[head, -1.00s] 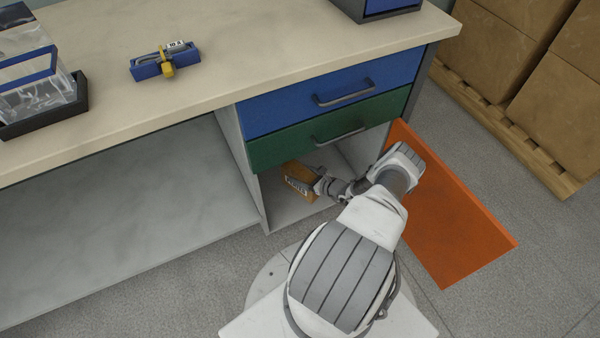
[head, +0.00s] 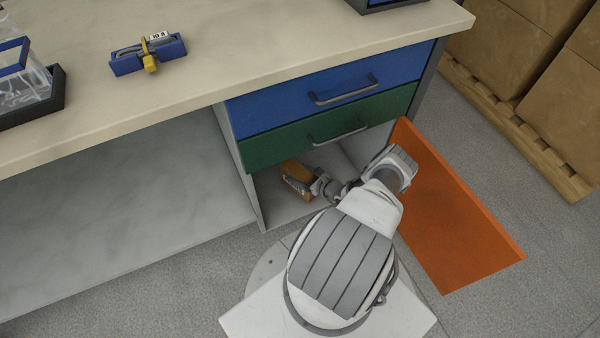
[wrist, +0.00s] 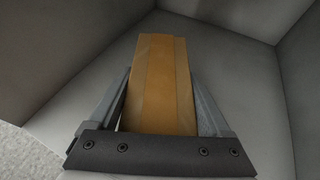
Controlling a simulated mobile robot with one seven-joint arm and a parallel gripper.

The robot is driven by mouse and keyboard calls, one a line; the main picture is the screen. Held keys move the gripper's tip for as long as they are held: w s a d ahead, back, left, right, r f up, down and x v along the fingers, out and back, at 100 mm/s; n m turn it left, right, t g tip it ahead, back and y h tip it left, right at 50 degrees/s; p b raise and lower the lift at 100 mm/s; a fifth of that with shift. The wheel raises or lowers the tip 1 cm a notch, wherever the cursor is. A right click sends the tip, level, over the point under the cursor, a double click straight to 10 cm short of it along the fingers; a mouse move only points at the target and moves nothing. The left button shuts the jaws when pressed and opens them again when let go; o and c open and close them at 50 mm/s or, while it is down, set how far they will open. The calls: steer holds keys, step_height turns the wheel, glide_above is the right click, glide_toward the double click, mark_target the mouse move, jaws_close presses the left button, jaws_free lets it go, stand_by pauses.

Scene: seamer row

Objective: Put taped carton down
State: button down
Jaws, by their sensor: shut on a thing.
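The taped carton (head: 294,178) is a small orange-brown box with a strip of tape along it. It is inside the open lower compartment of the cabinet (head: 262,213), under the green drawer. In the wrist view the carton (wrist: 158,84) lies between both fingers of my gripper (wrist: 160,105), which is shut on it. The compartment's pale walls and floor surround it. I cannot tell whether the carton touches the floor. In the head view my gripper (head: 312,186) is partly hidden behind my arm.
The orange door (head: 455,215) stands open to the right of my arm. A blue drawer (head: 330,95) and a green drawer (head: 330,130) are shut above. The worktop holds a blue fixture with a yellow clamp (head: 148,54). Boxes on a pallet (head: 515,110) stand right.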

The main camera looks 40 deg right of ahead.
steer(key=shift+a+f, duration=0.1)
steer(key=shift+f, duration=0.05)
jaws_free()
